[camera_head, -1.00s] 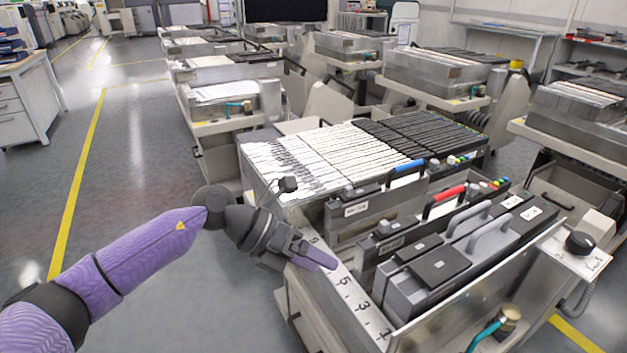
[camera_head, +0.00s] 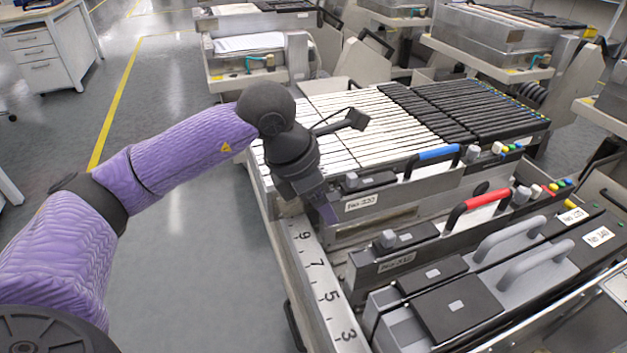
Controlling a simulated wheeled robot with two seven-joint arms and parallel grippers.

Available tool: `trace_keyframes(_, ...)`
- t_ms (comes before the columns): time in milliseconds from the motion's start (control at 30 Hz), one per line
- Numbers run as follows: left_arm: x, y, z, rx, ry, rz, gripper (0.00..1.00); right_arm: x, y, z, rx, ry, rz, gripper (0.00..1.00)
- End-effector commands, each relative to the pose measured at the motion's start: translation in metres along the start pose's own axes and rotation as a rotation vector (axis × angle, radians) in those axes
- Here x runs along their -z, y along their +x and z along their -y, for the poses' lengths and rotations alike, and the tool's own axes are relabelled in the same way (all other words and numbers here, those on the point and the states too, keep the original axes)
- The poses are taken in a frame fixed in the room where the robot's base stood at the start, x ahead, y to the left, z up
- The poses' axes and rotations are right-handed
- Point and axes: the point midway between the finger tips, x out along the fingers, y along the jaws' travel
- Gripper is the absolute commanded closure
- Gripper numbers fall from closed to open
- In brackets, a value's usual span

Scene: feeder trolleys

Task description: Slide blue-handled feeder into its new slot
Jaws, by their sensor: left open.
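The blue-handled feeder (camera_head: 385,198) stands in the near trolley, just in front of the flat black and white feeder rows. Its blue handle (camera_head: 432,158) is on top, and a white label is on its near left end. My left gripper (camera_head: 322,208) is open and points down at the left end of this feeder, above the numbered strip (camera_head: 322,287). Its fingers are partly hidden by its own body, and I cannot tell whether they touch the feeder. My right gripper is not in view.
A red-handled feeder (camera_head: 440,240) stands in front of the blue one, with a gap between them. Grey-handled feeders (camera_head: 490,285) lie nearer. Open floor (camera_head: 185,230) lies left; other trolleys (camera_head: 480,45) stand behind.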

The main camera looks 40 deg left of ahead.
Motion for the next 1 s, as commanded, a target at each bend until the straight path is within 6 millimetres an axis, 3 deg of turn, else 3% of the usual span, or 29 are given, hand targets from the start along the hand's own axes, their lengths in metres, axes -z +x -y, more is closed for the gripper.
trace_keyframes(33,0.002,0.015,0.0,0.004,-0.001,-0.003,0.22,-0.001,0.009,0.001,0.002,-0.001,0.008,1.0)
trace_keyframes(133,0.002,0.026,0.0,0.003,-0.001,-0.003,0.22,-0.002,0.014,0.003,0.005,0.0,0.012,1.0)
trace_keyframes(467,0.0,0.03,0.0,0.001,0.0,0.001,0.22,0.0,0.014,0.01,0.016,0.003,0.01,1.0)
trace_keyframes(833,0.0,0.03,0.0,0.001,0.0,0.001,0.98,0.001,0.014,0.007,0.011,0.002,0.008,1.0)
trace_keyframes(1000,0.0,0.03,0.0,0.001,0.0,0.0,1.0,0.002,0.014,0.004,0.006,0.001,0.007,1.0)
